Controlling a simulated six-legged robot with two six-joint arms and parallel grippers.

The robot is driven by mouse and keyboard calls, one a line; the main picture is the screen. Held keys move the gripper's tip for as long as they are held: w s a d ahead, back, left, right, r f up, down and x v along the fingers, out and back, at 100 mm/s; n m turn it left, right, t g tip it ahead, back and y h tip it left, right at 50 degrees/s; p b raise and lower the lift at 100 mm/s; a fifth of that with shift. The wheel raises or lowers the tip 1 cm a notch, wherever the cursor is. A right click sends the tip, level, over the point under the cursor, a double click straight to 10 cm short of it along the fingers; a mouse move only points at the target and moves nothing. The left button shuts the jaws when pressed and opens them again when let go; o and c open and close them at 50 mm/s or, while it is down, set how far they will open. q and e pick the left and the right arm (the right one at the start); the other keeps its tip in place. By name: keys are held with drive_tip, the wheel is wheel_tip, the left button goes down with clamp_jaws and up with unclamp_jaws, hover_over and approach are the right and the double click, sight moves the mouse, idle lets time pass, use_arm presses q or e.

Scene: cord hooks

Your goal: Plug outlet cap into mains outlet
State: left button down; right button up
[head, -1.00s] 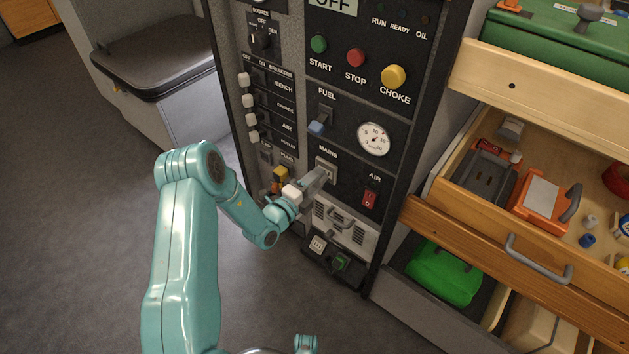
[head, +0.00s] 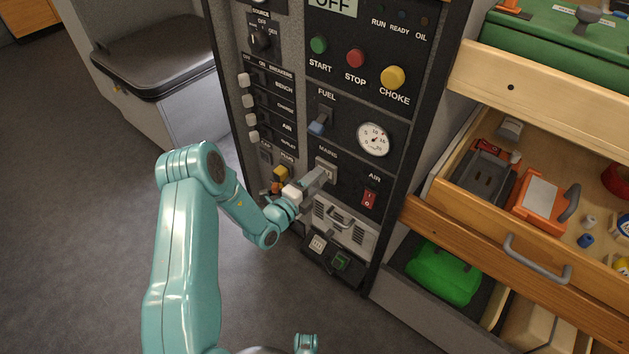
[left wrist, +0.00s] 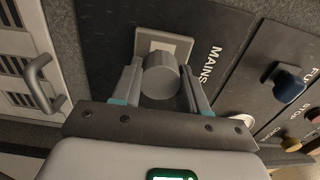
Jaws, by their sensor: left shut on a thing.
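The outlet cap (left wrist: 161,76) is a grey round piece between the fingers of my left gripper (left wrist: 160,90) in the left wrist view. My left gripper (head: 318,178) is shut on it, with a finger on each side. The cap is right in front of the mains outlet (left wrist: 180,42), a pale square plate under the MAINS label. The cap covers part of the plate, and I cannot tell whether it is seated or just short of it. In the head view the outlet (head: 327,169) is partly hidden by the gripper, and the cap is not clear. My right gripper is not in view.
A plug with yellow and orange parts (head: 279,178) is left of the outlet. An open wooden drawer (head: 465,225) with several items stands right of the panel.

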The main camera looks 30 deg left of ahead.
use_arm(q)
drive_tip(key=shift+w, duration=0.6)
drive_tip(key=c, duration=0.5)
unclamp_jaws()
drive_tip(key=shift+s, duration=0.3)
drive_tip(key=s+a+p, duration=0.1)
drive_tip(key=s+p, duration=0.2)
drive_tip(key=s, duration=1.2)
drive_tip(key=shift+s+p, duration=0.35)
drive_tip(key=shift+p, duration=0.05)
drive_tip(key=shift+a, duration=0.1)
